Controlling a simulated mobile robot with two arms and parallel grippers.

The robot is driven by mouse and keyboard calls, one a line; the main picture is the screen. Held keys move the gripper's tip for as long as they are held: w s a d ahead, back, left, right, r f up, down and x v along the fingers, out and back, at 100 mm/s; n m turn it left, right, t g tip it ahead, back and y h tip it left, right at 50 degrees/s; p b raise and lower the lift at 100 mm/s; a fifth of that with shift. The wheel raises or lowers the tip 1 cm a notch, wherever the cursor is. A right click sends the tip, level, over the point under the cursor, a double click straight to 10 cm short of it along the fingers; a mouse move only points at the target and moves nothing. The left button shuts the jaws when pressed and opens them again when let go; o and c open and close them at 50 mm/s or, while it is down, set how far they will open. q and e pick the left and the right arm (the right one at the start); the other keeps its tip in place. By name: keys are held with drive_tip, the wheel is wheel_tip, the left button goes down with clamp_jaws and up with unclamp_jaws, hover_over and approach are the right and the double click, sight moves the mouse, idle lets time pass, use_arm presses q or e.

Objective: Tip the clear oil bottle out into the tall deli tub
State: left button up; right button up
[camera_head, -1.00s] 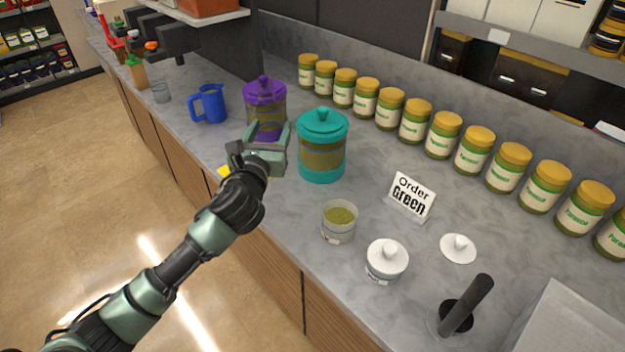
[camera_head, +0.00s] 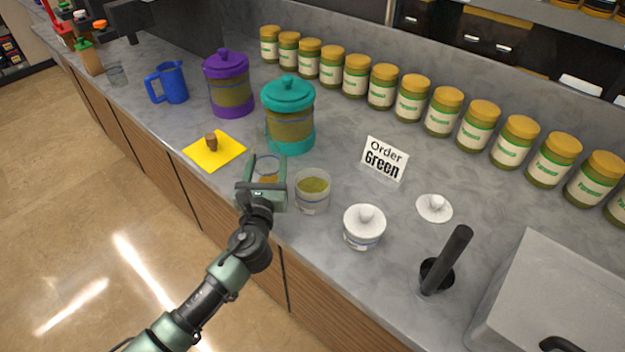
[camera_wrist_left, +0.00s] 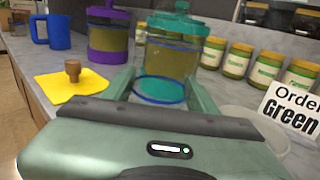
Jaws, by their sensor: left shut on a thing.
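My left gripper (camera_head: 264,178) is shut on a clear bottle (camera_head: 267,163), just left of a clear tub (camera_head: 312,199) with green contents. In the left wrist view the see-through bottle (camera_wrist_left: 163,65) with blue rings stands between the fingers, and the teal canister shows through it. It looks about upright and close to the counter edge; I cannot tell how much oil is in it. The tub stands open on the counter and is apart from the bottle. My right gripper is not in view.
A teal canister (camera_head: 289,125) stands behind the bottle, with a purple canister (camera_head: 229,90) and blue jug (camera_head: 170,82) further left.

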sight(255, 158)
use_arm(q)
drive_tip(key=shift+r+m, duration=0.1)
drive_tip(key=shift+m, duration=0.2)
drive_tip(key=shift+a+r+m+t+b, duration=0.15)
drive_tip(key=shift+m+b, duration=0.15)
drive_tip(key=shift+m, duration=0.15)
drive_tip(key=shift+r+m+t+b, duration=0.15)
drive_tip(key=shift+m+b, duration=0.15)
drive_tip(key=shift+m, duration=0.15)
drive_tip(key=shift+w+a+f+m+t+b, duration=0.1)
drive_tip(key=shift+m+t+b, duration=0.3)
drive_tip(key=shift+m+b, duration=0.8)
drive_tip(key=shift+f+m+h+b, duration=0.15)
drive_tip(key=shift+m+h+b, duration=0.4)
drive_tip(key=shift+m, duration=1.05)
drive_tip(key=shift+a+f+m+t+b, duration=0.2)
drive_tip(key=shift+m+t+b, duration=0.2)
drive_tip(key=shift+m+b, duration=0.35)
drive_tip(key=shift+w+a+r+m+h, duration=0.1)
drive_tip(key=shift+a+r+m+h, duration=0.2)
drive_tip(key=shift+m, duration=0.35)
drive_tip(key=shift+r+m+h, duration=0.2)
drive_tip(key=shift+m+h, duration=0.05)
drive_tip(key=shift+m, duration=0.15)
drive_tip(key=shift+w+a+r+m+h, duration=0.1)
drive_tip(key=shift+a+r+m+h, duration=0.15)
drive_tip(key=shift+m, duration=0.35)
drive_tip(key=shift+a+r+m+h, duration=0.15)
drive_tip(key=shift+a+m, duration=0.05)
drive_tip(key=shift+m, duration=0.4)
